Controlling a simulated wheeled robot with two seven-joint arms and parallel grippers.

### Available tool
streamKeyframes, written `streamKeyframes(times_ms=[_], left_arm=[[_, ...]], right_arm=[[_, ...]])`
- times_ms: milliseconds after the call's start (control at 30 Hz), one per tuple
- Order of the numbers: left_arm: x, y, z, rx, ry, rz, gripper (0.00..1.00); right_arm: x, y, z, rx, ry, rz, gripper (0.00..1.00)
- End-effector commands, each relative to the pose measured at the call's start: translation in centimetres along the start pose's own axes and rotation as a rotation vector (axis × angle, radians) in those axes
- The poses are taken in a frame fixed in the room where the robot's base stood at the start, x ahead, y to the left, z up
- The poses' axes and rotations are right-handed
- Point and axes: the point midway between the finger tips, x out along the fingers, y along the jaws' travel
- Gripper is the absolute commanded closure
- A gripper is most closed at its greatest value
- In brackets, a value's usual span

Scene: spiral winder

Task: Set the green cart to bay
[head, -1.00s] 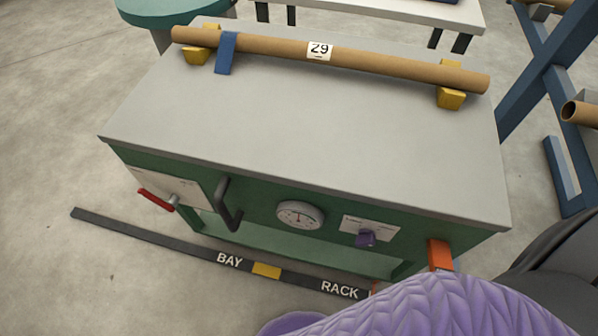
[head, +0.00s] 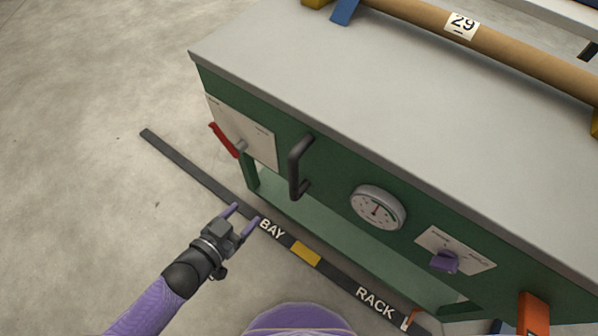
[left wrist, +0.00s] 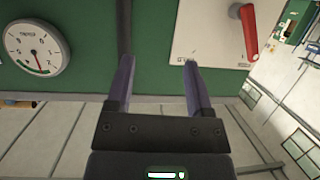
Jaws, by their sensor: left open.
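The green cart (head: 330,160) has a grey top and a green front and fills the right of the head view. Its black handle (head: 298,167) stands out from the front, between a red lever (head: 224,139) and a round gauge (head: 378,207). A dark floor strip (head: 195,175) below the front reads BAY toward the left and RACK toward the right. My left gripper (head: 243,216) is open and empty, low in front of the cart and apart from the handle. In the left wrist view, its fingers (left wrist: 160,88) point at the green front. My right gripper is out of view.
A yellow mark (head: 305,253) lies on the strip between the two words. A small red piece (head: 408,319) is beside RACK. A purple knob (head: 445,261) and an orange block (head: 533,315) are on the front's right. A cardboard tube (head: 500,48) lies on top. Floor at left is clear.

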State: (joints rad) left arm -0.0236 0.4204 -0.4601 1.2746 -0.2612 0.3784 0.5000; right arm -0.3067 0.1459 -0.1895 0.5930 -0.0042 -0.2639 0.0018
Motion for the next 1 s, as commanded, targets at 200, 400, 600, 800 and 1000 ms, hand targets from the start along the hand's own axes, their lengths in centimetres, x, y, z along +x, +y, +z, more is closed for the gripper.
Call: streamKeyframes(times_ms=[200, 400, 600, 800, 1000], left_arm=[[2.7, 3.8, -6.8, 0.03, 0.308, 0.266, 0.33], [6.8, 4.9, -8.3, 0.029, 0.31, 0.263, 0.33], [10.3, 5.8, -9.3, 0.028, 0.305, 0.26, 0.33], [11.1, 6.1, -9.9, 0.028, 0.304, 0.259, 0.33], [11.1, 6.0, -9.9, 0.028, 0.304, 0.258, 0.44]], right_arm=[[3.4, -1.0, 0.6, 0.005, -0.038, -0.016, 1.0], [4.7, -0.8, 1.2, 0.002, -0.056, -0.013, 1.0], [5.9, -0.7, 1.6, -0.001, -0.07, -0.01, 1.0], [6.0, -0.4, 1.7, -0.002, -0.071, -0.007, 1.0], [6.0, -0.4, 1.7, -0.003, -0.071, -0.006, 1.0]])
